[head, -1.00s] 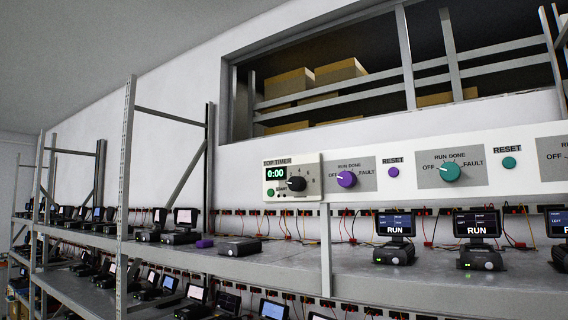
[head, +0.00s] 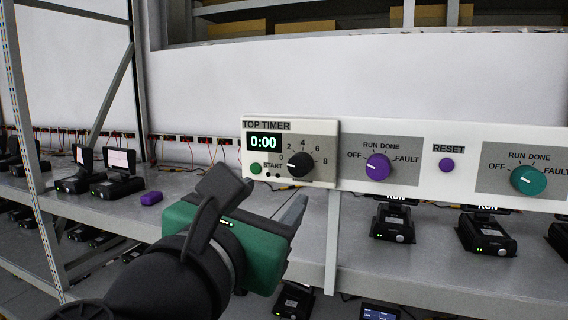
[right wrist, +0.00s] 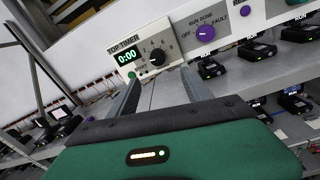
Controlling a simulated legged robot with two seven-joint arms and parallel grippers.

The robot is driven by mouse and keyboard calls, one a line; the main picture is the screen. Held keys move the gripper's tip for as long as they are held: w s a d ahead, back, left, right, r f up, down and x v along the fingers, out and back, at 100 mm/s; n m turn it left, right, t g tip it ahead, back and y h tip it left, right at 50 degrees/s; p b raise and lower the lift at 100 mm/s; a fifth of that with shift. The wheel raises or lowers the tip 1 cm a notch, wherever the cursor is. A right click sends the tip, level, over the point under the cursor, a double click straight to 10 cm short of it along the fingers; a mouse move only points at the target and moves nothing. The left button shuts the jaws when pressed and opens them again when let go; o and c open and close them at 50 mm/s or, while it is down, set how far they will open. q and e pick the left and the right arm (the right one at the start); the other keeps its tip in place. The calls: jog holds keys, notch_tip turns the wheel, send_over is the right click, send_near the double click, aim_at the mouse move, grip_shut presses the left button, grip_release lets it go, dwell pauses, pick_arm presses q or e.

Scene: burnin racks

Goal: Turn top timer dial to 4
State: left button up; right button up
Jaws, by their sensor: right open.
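The top timer (head: 290,153) is a pale panel with a display reading 0:00, a green START button (head: 256,168) and a black dial (head: 300,164). The dial's scale runs from 0 to 8, and its white pointer mark points left, near 0. In the right wrist view the dial (right wrist: 157,57) sits ahead of the fingers. My right gripper (head: 262,192) is green and dark, below and left of the dial, apart from it. Its two fingers (right wrist: 163,92) are spread with nothing between them. My left gripper is in neither view.
A purple RUN/DONE knob (head: 378,166), a purple RESET button (head: 446,165) and a teal knob (head: 527,180) lie right of the timer. Small devices with screens stand on the metal shelf (head: 400,262) below. A rack post (head: 333,240) rises under the panel.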

jog(key=p, duration=0.3)
send_near(298, 167)
jog(key=w, duration=0.2)
jog(key=p+x, duration=0.2)
jog(key=x, duration=0.4)
jog(key=shift+w+d, duration=0.2)
jog(key=shift+w, duration=0.1)
jog(key=shift+w+d, duration=0.1)
jog(key=shift+d, duration=0.1)
jog(key=shift+s+d, duration=0.15)
jog(key=shift+s, duration=0.25)
jog(key=shift+c, duration=0.8)
jog(key=shift+a, duration=0.35)
jog(key=c, duration=0.7)
jog(key=shift+d, duration=0.1)
grip_shut()
